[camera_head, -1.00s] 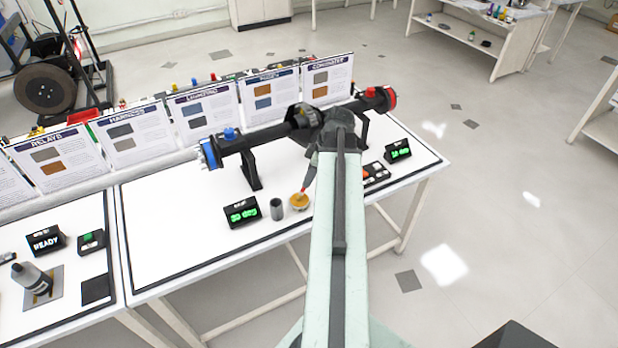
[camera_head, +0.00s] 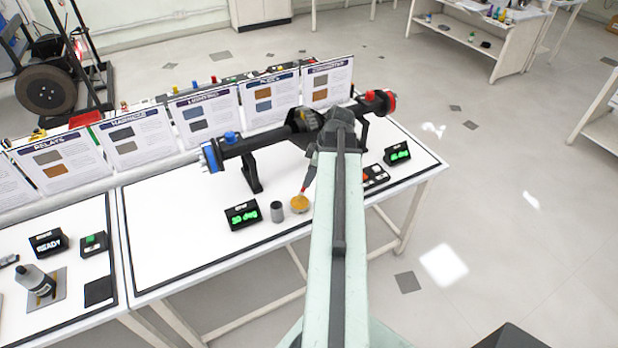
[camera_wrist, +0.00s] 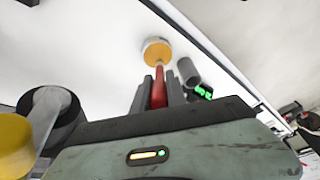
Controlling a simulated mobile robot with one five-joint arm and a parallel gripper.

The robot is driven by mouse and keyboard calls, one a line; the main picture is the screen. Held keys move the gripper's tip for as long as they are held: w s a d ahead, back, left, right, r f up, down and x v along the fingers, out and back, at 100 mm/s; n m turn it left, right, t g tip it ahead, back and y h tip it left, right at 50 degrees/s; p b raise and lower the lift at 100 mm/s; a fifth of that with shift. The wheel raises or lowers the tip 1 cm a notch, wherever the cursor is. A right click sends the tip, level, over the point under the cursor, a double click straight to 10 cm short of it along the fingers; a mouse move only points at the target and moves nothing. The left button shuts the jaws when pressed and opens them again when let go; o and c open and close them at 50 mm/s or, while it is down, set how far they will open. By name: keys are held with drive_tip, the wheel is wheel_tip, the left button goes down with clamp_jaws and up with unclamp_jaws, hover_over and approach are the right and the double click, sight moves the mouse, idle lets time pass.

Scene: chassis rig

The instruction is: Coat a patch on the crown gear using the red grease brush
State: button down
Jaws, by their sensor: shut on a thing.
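My gripper (camera_wrist: 157,92) is shut on the red grease brush (camera_wrist: 159,88), which points toward a round dish of orange-yellow grease (camera_wrist: 157,51). In the head view the red brush (camera_head: 304,188) slants down to the grease dish (camera_head: 299,203), its tip at or just above the grease. I cannot tell whether it touches. A long dark axle (camera_head: 265,136) stands on supports behind, with a bulky dark housing (camera_head: 303,118) at its middle. My arm partly hides that area, and I cannot make out the crown gear for certain.
A grey cylinder (camera_head: 277,211) and a green-lit display (camera_head: 242,214) stand left of the dish. Another display (camera_head: 397,153) and a small control box (camera_head: 375,174) are to the right. Upright panels (camera_head: 263,101) line the back. The white tabletop (camera_head: 180,240) is clear at left.

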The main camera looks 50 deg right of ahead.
drive_tip(key=shift+r+p, duration=2.4)
drive_tip(key=shift+r, duration=0.4)
drive_tip(key=shift+f, duration=0.1)
